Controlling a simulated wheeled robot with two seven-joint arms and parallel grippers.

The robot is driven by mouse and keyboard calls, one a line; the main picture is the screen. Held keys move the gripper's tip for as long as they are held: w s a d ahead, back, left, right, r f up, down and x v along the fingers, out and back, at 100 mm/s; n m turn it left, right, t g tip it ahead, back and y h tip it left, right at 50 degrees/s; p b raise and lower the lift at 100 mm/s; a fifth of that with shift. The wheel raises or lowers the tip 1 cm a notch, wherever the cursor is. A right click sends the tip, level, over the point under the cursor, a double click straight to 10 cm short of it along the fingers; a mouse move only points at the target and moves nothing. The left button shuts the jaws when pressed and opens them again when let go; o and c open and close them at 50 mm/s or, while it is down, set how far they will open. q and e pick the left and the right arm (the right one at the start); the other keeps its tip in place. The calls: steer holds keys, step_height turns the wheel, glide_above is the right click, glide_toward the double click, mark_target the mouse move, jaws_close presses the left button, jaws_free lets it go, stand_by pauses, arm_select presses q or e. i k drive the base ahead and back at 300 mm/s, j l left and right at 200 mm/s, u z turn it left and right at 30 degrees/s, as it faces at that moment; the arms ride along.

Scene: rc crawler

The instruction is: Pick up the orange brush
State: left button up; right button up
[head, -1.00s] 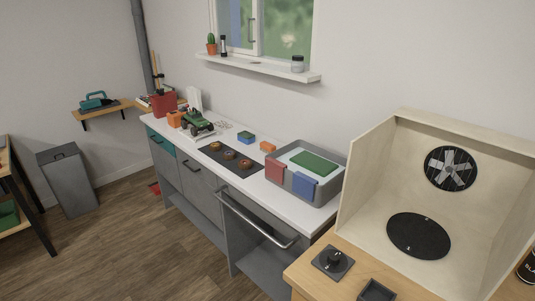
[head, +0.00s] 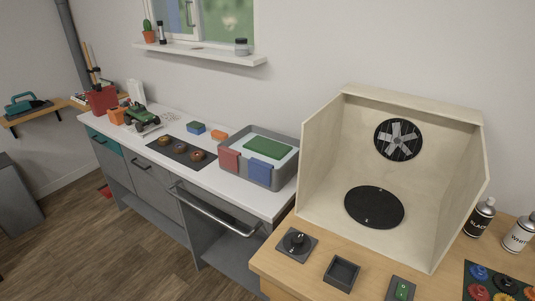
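No thing in the head view is clearly an orange brush. A thin orange-brown upright stick (head: 87,56) stands at the red container (head: 102,100) at the far left end of the counter; at this size I cannot tell whether it is a brush. Neither of my grippers is in view.
The white counter (head: 263,206) holds a green toy crawler (head: 141,114), a dark mat (head: 178,147) with several round parts, a blue block (head: 196,128) and a grey bin (head: 282,175). A wooden spray booth (head: 310,175) stands at right. Wooden floor is free in front.

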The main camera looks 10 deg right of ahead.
mark_target(217, 135)
steer(key=i+j+z, duration=0.1)
steer(key=i+j, duration=0.2)
steer(key=j, duration=0.25)
steer(key=i+j+z, duration=0.15)
steer(key=j, duration=0.45)
steer(key=i+j+z, duration=0.1)
steer(key=i+j, duration=0.25)
steer(key=j, duration=0.25)
steer(key=i+j+z, duration=0.15)
steer(key=j, duration=0.45)
steer(key=i+j+z, duration=0.1)
steer(key=i+j, duration=0.15)
steer(key=j, duration=0.4)
steer(key=i+j+z, duration=0.1)
steer(key=j, duration=0.6)
steer(key=i+j+z, duration=0.15)
steer(key=j, duration=0.5)
steer(key=i+j+z, duration=0.1)
steer(key=j, duration=0.6)
steer(key=i, duration=0.1)
